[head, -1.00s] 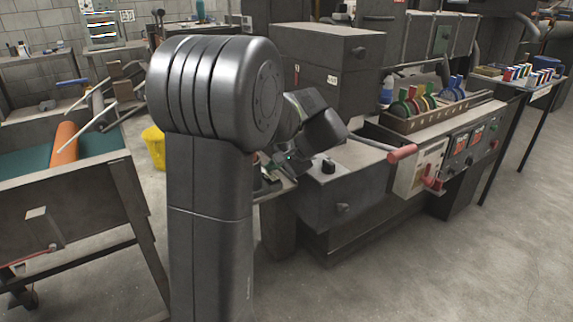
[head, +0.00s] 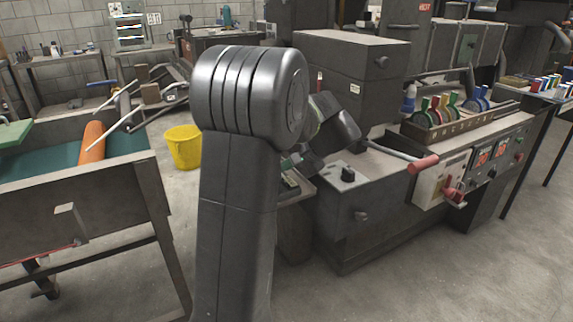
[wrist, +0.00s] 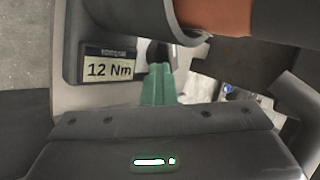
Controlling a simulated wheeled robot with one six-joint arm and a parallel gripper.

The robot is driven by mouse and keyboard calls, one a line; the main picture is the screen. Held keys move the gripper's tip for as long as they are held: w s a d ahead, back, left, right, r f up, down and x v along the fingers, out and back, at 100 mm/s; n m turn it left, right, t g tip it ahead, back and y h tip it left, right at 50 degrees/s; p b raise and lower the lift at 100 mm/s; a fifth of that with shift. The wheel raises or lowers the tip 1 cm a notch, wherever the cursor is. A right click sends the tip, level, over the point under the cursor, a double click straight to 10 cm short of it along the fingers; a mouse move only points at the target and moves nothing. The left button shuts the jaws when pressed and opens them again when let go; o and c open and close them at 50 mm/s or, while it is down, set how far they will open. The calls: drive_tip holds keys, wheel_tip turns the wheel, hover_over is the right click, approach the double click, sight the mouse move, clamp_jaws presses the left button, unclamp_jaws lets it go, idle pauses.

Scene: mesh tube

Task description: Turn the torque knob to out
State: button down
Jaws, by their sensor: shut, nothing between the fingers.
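In the wrist view, my gripper (wrist: 158,84) has its green fingers pressed together with nothing between them. A dark, knob-like part (wrist: 158,54) lies just beyond the fingertips; I cannot tell whether it is the torque knob or whether the fingers touch it. A display (wrist: 108,69) to the left reads "12 Nm". In the head view, my gripper (head: 292,161) is beside a small panel (head: 292,182) at the near left end of the grey machine, partly hidden by my arm.
An orange cylinder (wrist: 222,16) with a grey rim is close above the fingers in the wrist view. In the head view, a red-handled lever (head: 423,163) sticks out right of the box. A yellow bucket (head: 184,147) stands behind left. Open floor lies in front.

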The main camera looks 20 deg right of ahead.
drive_tip(key=n+g+y+p, duration=0.1)
drive_tip(key=n+p, duration=0.1)
drive_tip(key=w+n+g+y+p, duration=0.1)
drive_tip(key=n+p, duration=0.1)
drive_tip(key=shift+w+d+r+y, duration=0.15)
drive_tip(key=shift+w+y, duration=0.05)
drive_tip(key=shift+y, duration=0.1)
drive_tip(key=shift+w+n+g+y+p, duration=0.3)
drive_tip(key=shift+n+g+y+p, duration=0.2)
drive_tip(key=shift+n+g+p, duration=0.35)
drive_tip(key=shift+p, duration=0.45)
drive_tip(key=shift+w+f, duration=0.15)
drive_tip(key=shift+f, duration=0.1)
drive_tip(key=shift+s+a, duration=0.45)
drive_tip(key=shift+a, duration=0.15)
wheel_tip(320, 180, up, 10)
drive_tip(key=p, duration=0.1)
drive_tip(key=shift+d+f, duration=0.1)
